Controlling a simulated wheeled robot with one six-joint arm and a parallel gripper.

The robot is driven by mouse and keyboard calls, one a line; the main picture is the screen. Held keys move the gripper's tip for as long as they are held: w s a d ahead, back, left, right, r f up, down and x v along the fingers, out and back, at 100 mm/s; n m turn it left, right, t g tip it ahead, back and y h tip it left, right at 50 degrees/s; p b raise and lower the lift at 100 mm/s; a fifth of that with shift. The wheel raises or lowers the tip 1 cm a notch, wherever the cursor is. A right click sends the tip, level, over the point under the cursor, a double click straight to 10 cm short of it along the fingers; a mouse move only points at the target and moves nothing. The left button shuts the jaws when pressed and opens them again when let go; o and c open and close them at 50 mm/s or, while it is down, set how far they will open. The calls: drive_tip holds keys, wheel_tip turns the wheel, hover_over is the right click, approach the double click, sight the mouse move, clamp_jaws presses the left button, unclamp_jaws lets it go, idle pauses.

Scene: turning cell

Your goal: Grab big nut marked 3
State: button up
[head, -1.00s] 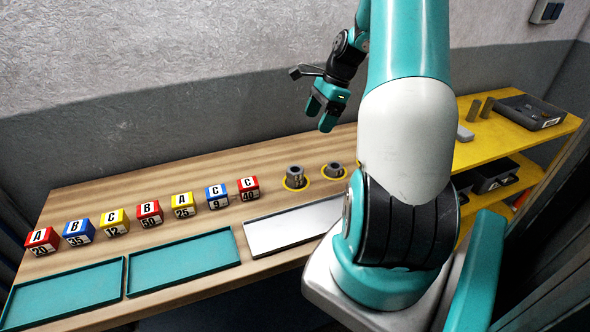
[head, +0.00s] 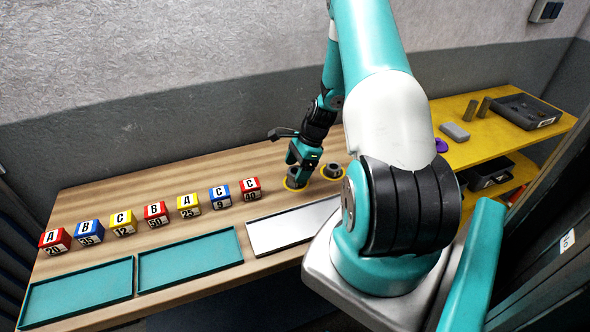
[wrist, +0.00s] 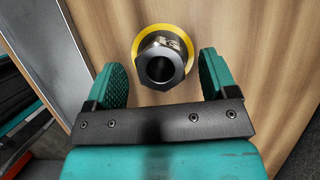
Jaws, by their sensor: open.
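A big dark metal nut (wrist: 160,62) with a round bore stands on a yellow ring on the wooden table in the wrist view. A light mark shows on its far side, but I cannot read it surely as a 3. My gripper (wrist: 161,80) is open, its teal fingers apart on the left and right of the nut, with no contact visible. In the head view my gripper (head: 301,168) is low over the left nut (head: 291,182), partly hiding it. A second, similar nut (head: 334,170) stands on its own yellow ring to the right; its marking is unreadable.
A row of lettered, numbered cubes (head: 156,213) stands left of the nuts. Two teal trays (head: 190,260) and a light metal tray (head: 292,226) lie along the front edge. A yellow shelf (head: 480,148) with a grey bin (head: 527,111) stands at right.

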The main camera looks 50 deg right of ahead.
drive_tip(key=shift+f, duration=0.25)
drive_tip(key=shift+w, duration=0.1)
drive_tip(key=c, duration=1.1)
drive_tip(key=shift+r, duration=0.1)
